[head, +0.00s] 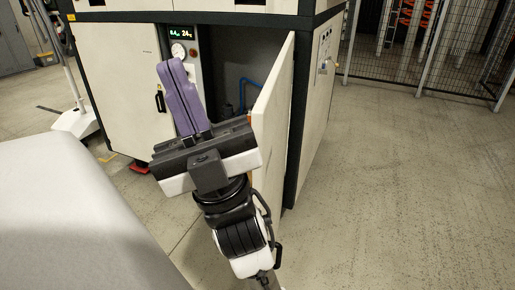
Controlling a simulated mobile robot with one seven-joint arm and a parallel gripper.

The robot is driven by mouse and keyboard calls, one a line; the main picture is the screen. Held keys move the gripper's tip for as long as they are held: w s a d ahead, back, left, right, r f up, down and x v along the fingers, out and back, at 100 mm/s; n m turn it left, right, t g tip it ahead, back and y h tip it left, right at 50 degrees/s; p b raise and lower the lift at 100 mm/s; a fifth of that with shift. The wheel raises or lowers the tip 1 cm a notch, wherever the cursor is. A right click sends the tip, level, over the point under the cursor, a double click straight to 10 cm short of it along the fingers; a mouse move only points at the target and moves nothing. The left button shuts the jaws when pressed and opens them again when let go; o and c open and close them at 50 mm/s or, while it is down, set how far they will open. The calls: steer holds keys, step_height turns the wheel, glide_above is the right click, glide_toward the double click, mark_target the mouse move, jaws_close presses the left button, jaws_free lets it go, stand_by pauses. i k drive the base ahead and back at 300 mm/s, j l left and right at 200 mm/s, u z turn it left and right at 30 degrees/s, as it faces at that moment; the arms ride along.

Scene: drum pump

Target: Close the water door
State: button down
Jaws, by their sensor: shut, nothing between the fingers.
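The water door (273,127) is a cream panel on the right side of the cabinet front, standing open toward me. Behind it a dark compartment (232,72) shows a blue pipe (250,88). My gripper (172,66) has purple fingers, shut together and empty, pointing up and away from me. In the picture it is left of the door, in front of the display column and the compartment. The gripper body overlaps the door's left edge in view; I cannot tell whether they touch. The door's lower left part is hidden by my arm.
The left cabinet door (118,75) is closed and has a black handle (160,101). A lit display (181,33) and a gauge (178,50) sit between the doors. Open floor (400,190) lies to the right, with a mesh fence (425,50) behind. A white stand (75,119) is at left.

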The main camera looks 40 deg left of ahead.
mark_target(269, 115)
steer(key=l+u, duration=0.2)
steer(key=u, duration=0.15)
steer(key=i+l+u, duration=0.1)
steer(key=l+u, duration=0.35)
steer(key=u, duration=0.2)
steer(key=l+u, duration=0.65)
steer(key=l, duration=0.55)
steer(key=k+l, duration=0.15)
steer(key=l, duration=0.25)
steer(key=i+j, duration=0.1)
steer(key=j, duration=0.6)
steer(key=i+u, duration=0.05)
